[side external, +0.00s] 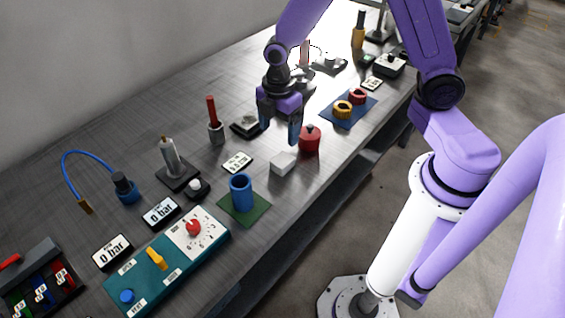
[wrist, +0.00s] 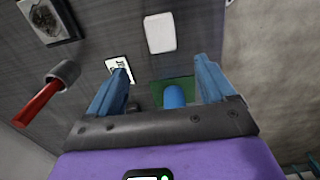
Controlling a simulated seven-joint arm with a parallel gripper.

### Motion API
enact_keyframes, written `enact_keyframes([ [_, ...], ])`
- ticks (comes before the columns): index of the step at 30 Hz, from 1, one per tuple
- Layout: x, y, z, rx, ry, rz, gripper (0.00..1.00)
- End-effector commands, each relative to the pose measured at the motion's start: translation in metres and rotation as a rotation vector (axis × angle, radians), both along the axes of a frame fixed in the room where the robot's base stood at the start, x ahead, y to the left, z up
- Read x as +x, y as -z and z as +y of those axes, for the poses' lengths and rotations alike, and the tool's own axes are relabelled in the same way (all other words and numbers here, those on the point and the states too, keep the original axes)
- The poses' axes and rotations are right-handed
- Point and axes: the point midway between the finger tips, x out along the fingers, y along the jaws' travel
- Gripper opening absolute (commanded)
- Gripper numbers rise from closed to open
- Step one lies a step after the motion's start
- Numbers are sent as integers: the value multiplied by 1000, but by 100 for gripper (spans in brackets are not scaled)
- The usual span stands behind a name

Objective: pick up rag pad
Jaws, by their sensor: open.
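A small white pad (side external: 284,163), which looks like the rag pad, lies on the grey bench near its front edge. It also shows in the wrist view (wrist: 160,33) at the top centre, beyond my fingertips. My gripper (side external: 280,122) is open and empty, pointing down above the bench, behind the pad in the side view. In the wrist view its two blue fingers (wrist: 162,72) are spread apart with nothing held between them. The pad is not between the fingers.
A red canister (side external: 309,139) stands close to the pad's right. A blue cup (side external: 241,191) on a green mat (side external: 260,204) and a small label (side external: 237,163) are to its left. A red-handled tool (side external: 212,112) stands further back. A teal control panel (side external: 137,285) lies at front left.

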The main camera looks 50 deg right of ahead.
Motion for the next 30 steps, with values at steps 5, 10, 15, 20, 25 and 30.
enact_keyframes([
  [5,-1,29,-1,-2,0,4,83],
  [10,-1,52,0,-1,0,2,83],
  [15,-1,64,0,0,0,1,83],
  [20,-1,70,-1,0,1,0,83],
  [25,-3,91,-5,-1,1,2,83],
  [30,-4,110,-5,-1,0,0,83],
])
